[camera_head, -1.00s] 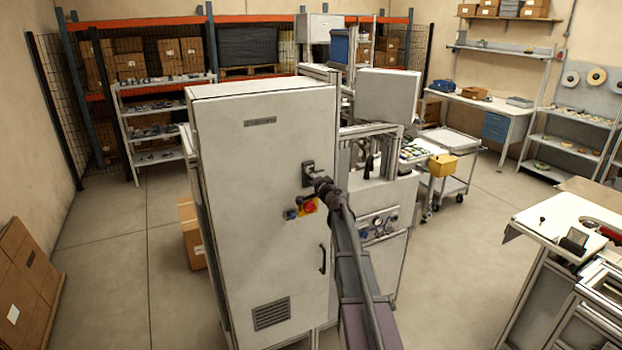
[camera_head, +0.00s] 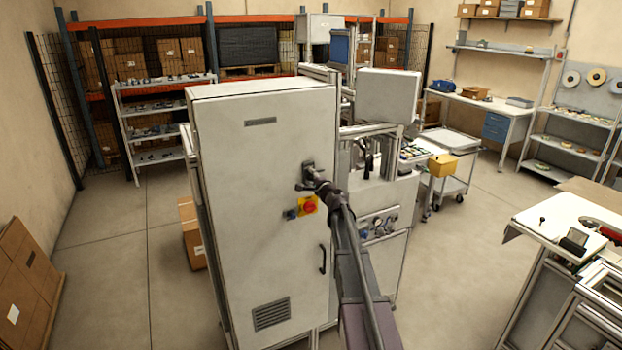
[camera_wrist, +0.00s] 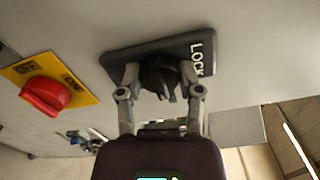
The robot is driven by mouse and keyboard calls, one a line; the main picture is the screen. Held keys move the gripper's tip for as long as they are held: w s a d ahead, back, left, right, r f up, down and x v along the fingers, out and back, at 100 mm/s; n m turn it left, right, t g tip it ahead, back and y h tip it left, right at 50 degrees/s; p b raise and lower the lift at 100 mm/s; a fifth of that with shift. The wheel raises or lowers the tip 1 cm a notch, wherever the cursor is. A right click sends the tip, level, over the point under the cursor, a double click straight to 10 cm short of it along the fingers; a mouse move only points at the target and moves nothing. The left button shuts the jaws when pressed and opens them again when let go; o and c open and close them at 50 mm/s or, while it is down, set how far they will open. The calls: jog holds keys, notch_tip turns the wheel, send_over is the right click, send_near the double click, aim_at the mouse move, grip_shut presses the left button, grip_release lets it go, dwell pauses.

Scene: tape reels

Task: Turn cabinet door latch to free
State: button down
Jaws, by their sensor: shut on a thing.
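The cabinet door (camera_head: 265,150) is a tall pale grey panel in the head view and is closed. The latch (camera_head: 308,172) sits on a dark plate near the door's right edge. In the wrist view the latch knob (camera_wrist: 160,72) is dark and round, on a dark plate (camera_wrist: 118,62) with the word LOCK at its right end. My gripper (camera_wrist: 160,92) has a finger on each side of the knob and is shut on it. In the head view my gripper (camera_head: 318,186) reaches the latch from the lower right; the fingers partly hide it.
A red rotary switch on a yellow plate (camera_head: 308,204) is just below the latch; it also shows at left in the wrist view (camera_wrist: 45,96). A black door handle (camera_head: 322,259) is lower down. A machine frame (camera_head: 385,190) stands close on the right. Open floor lies at left.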

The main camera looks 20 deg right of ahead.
jog(key=shift+w, duration=0.1)
jog(key=shift+c, duration=1.3)
grip_release()
jog(key=shift+s, duration=0.2)
jog(key=s, duration=1.1)
jog(key=shift+s+d, duration=0.2)
jog(key=shift+s, duration=0.15)
jog(key=shift+a, duration=0.1)
